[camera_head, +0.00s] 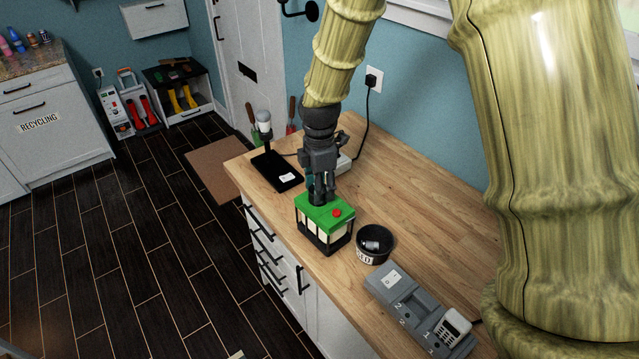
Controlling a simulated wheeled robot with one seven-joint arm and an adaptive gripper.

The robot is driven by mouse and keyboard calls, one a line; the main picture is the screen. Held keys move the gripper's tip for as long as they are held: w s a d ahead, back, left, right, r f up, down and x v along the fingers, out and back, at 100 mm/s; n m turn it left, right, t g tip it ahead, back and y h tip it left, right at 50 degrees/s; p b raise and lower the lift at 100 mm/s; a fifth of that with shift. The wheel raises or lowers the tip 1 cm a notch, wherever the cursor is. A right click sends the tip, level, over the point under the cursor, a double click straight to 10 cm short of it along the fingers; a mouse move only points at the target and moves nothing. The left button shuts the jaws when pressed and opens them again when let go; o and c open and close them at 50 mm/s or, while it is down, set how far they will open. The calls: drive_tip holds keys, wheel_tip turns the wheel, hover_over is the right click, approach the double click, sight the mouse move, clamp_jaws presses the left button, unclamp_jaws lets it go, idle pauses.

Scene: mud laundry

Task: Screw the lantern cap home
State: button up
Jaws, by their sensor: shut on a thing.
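A lantern (311,231) with a green top, a red button, pale panels and a dark frame stands upright on the wooden counter near its front edge. My gripper (319,197) points straight down over the left part of the green top. It is shut on a small dark piece, which looks like the lantern cap (317,200), at the top of the lantern. The fingers hide most of the cap, so I cannot tell how it sits in its opening.
A black bowl (374,245) holding a small item stands right of the lantern. A grey charger-like unit (409,309) lies at the front right. A lamp on a black base (276,172) stands behind left. A white power strip (343,163) and cord lie behind my gripper. Bare wood (420,203) lies to the right.

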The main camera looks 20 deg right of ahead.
drive_tip(key=shift+m, duration=0.5)
drive_tip(key=shift+r, duration=0.1)
drive_tip(key=shift+s+m+p, duration=0.1)
drive_tip(key=shift+m+p, duration=0.65)
drive_tip(key=shift+m, duration=0.75)
drive_tip(key=shift+s+m+p, duration=0.1)
drive_tip(key=shift+m+p, duration=0.3)
drive_tip(key=shift+m, duration=1.1)
